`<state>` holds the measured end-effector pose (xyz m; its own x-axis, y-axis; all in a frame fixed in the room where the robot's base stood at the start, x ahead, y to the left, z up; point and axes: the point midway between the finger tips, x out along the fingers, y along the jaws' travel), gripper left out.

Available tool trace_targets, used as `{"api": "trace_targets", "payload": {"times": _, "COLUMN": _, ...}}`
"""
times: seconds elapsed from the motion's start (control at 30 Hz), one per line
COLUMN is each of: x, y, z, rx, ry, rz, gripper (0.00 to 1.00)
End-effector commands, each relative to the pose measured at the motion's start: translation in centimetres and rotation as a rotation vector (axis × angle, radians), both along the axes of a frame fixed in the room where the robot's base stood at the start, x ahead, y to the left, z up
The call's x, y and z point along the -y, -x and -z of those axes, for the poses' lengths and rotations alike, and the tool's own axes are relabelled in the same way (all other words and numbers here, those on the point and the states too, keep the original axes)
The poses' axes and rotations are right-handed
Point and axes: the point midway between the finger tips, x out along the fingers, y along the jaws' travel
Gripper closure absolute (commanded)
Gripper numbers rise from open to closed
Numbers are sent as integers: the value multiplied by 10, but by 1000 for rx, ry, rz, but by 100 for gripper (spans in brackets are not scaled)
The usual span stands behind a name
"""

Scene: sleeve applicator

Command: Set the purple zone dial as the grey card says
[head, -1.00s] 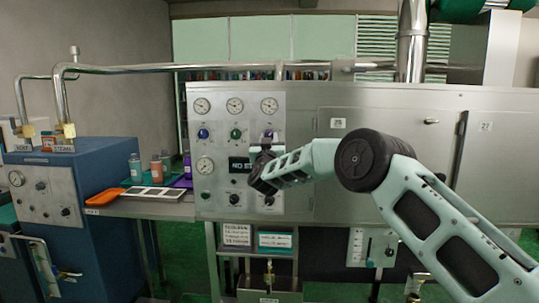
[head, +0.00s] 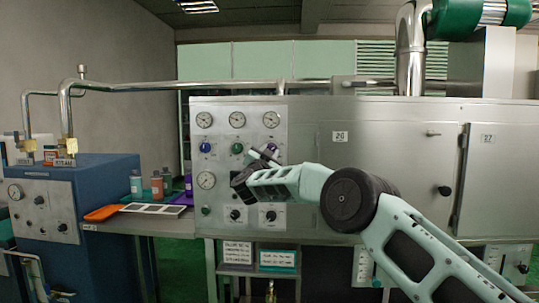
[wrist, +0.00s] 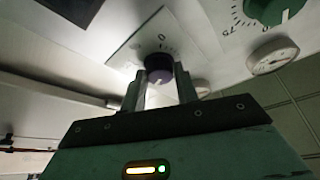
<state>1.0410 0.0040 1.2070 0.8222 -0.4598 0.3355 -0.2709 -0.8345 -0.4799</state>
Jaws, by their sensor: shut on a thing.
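The purple zone dial (wrist: 158,66) is between the two fingers of my gripper (wrist: 160,84) in the wrist view, and the gripper is shut on it. Its plate shows a few scale marks and a 0, but the pointer is hard to read. In the head view my gripper (head: 264,156) is at the right of the upper dial row, with a little of the purple dial (head: 271,148) showing. A grey-edged card (head: 237,252) hangs below the panel; its print is too small to read.
A blue dial (head: 205,148) and a green dial (head: 237,148) sit left of the purple one, with gauges (head: 238,120) above. A teal-edged card (head: 277,260) hangs beside the grey one. An orange tray (head: 102,213) and bottles (head: 157,184) stand on the left shelf.

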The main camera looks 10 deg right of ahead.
Motion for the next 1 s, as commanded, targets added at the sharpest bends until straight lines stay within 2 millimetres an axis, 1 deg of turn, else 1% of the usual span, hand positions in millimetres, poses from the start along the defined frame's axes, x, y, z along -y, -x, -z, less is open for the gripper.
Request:
{"api": "trace_targets", "payload": {"times": 0.37, "x": 0, "y": 0, "z": 0, "rx": 2, "ry": -4, "rz": 1, "gripper": 93}}
{"api": "trace_targets", "payload": {"times": 0.4, "x": 0, "y": 0, "z": 0, "rx": 2, "ry": -4, "rz": 1, "gripper": 67}}
{"api": "trace_targets", "payload": {"times": 0.47, "x": 0, "y": 0, "z": 0, "rx": 2, "ry": -4, "rz": 1, "gripper": 50}}
{"api": "trace_targets", "payload": {"times": 0.5, "x": 0, "y": 0, "z": 0, "rx": 2, "ry": -3, "rz": 1, "gripper": 48}}
{"api": "trace_targets", "payload": {"times": 0.83, "x": -1, "y": 2, "z": 1, "rx": 1, "ry": -3, "rz": 0, "gripper": 48}}
{"api": "trace_targets", "payload": {"times": 1.0, "x": -9, "y": 14, "z": 7, "rx": 1, "ry": -4, "rz": -2, "gripper": 48}}
